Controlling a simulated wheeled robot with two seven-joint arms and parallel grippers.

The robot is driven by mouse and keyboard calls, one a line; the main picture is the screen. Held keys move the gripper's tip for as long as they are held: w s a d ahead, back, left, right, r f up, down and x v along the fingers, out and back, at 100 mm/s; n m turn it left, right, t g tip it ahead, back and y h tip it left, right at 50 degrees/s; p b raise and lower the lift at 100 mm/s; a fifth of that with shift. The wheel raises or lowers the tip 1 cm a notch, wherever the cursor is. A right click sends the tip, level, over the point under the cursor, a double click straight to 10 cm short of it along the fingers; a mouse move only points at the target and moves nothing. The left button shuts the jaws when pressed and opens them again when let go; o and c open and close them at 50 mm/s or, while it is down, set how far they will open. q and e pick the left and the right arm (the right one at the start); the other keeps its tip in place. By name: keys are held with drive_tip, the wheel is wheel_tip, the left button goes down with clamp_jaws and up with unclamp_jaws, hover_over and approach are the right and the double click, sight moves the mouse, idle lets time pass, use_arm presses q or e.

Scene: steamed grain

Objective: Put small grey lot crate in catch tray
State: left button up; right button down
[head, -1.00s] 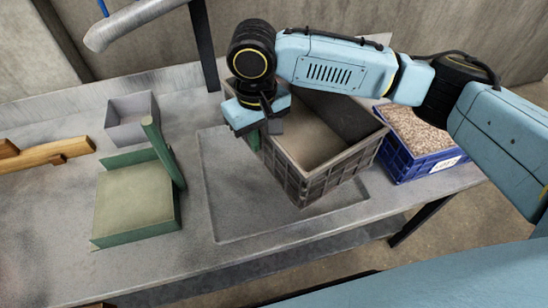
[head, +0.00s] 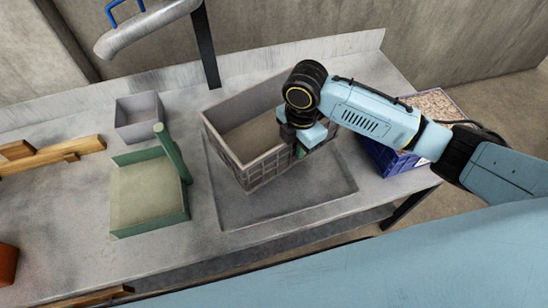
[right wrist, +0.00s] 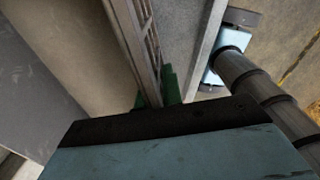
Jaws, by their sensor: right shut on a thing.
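The grey lot crate (head: 213,124), open-topped with slatted sides, is over the back part of the catch tray (head: 240,212), a flat grey rimmed tray on the bench. My right gripper (head: 299,150) is shut on the crate's right-hand wall, with the jaws pointing down. In the right wrist view the slatted crate wall (right wrist: 137,35) runs to the green fingertips (right wrist: 170,88). I cannot tell whether the crate's base touches the tray. Part of its right side is hidden by my gripper. My left gripper is not in view.
A blue crate of grain (head: 382,158) is at the right. Wooden pieces (head: 60,155) lie far left. A pipe spout (head: 145,30) hangs at the back.

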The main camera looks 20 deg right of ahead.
drive_tip(key=shift+d+f, duration=0.1)
drive_tip(key=shift+d, duration=0.1)
drive_tip(key=shift+n, duration=0.4)
wheel_tip(320, 180, down, 5)
drive_tip(key=shift+s+f+b, duration=0.1)
drive_tip(key=shift+f+b, duration=0.1)
drive_tip(key=shift+b, duration=0.25)
drive_tip(key=shift+f+b, duration=0.4)
drive_tip(key=shift+f, duration=1.9)
drive_tip(key=c, duration=1.5)
unclamp_jaws()
drive_tip(key=shift+f, duration=0.15)
drive_tip(key=shift+c, duration=0.2)
wheel_tip(320, 180, up, 12)
drive_tip(key=shift+r+p, duration=0.2)
drive_tip(key=shift+p, duration=0.9)
